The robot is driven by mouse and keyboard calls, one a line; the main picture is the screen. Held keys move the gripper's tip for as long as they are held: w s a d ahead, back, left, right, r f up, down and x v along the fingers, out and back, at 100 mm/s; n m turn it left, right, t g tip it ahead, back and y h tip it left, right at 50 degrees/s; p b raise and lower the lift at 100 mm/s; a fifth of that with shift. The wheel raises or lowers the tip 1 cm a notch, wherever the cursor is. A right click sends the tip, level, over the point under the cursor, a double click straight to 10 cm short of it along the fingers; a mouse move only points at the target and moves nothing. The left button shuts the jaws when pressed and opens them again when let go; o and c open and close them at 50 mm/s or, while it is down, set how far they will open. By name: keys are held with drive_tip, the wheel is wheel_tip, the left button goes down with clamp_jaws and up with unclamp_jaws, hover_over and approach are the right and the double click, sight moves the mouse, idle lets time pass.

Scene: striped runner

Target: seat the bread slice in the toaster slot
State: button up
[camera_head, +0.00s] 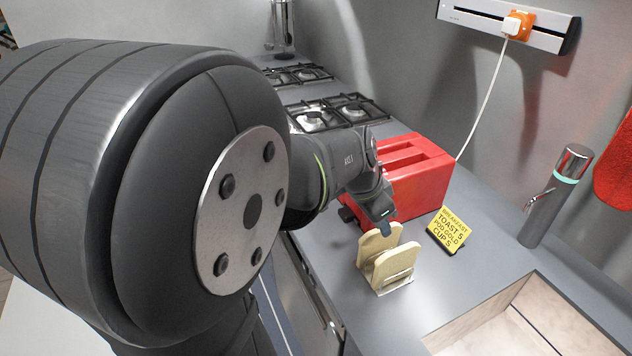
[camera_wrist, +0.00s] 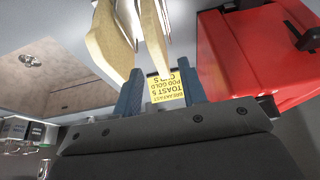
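Two pale bread slices stand upright in a small rack (camera_head: 407,283), a rear slice (camera_head: 372,243) and a front slice (camera_head: 390,262). In the wrist view one slice (camera_wrist: 155,40) lines up with the gap between my fingers, and the other slice (camera_wrist: 108,42) is to the left. My gripper (camera_head: 385,228) is at the top edge of the rear slice; its fingers (camera_wrist: 160,72) are apart, with visible space between them. I cannot tell how far they reach around the slice. The red toaster (camera_head: 425,189) with two long top slots stands behind; it is also right in the wrist view (camera_wrist: 245,50).
A yellow sign (camera_head: 448,231) stands right of the rack, near the toaster. A gas hob (camera_head: 325,112) lies behind. A white cord (camera_head: 484,105) runs to the wall socket. Grey counter is clear around the rack.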

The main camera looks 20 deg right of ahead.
sight(373, 242)
drive_tip(key=x, duration=0.3)
drive_tip(key=shift+f, duration=0.1)
drive_tip(key=shift+c, duration=0.2)
clamp_jaws()
